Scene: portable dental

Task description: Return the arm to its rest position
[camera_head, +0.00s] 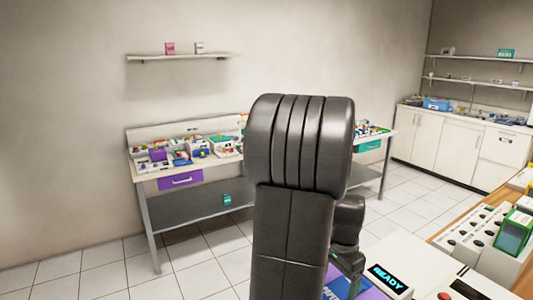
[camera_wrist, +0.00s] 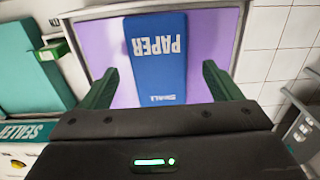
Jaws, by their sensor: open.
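My arm (camera_head: 302,200) stands raised in the middle of the head view, its dark links covering much of the scene. My gripper (camera_wrist: 160,69) shows in the wrist view with its two green fingers spread wide and nothing held between them. Beyond the fingertips a blue box (camera_wrist: 158,50) marked PAPER and SMALL, upside down in the picture, lies on a purple surface (camera_wrist: 105,45) with a pale rim. Whether the fingers touch anything there I cannot tell. In the head view my gripper is mostly hidden behind the arm.
A teal box (camera_wrist: 28,75) stands at the left in the wrist view. At the right of the head view, a counter holds a READY display (camera_head: 387,278) and white racks (camera_head: 470,232). A workbench (camera_head: 150,182) with small items stands behind. Tiled floor (camera_head: 95,270) is open at left.

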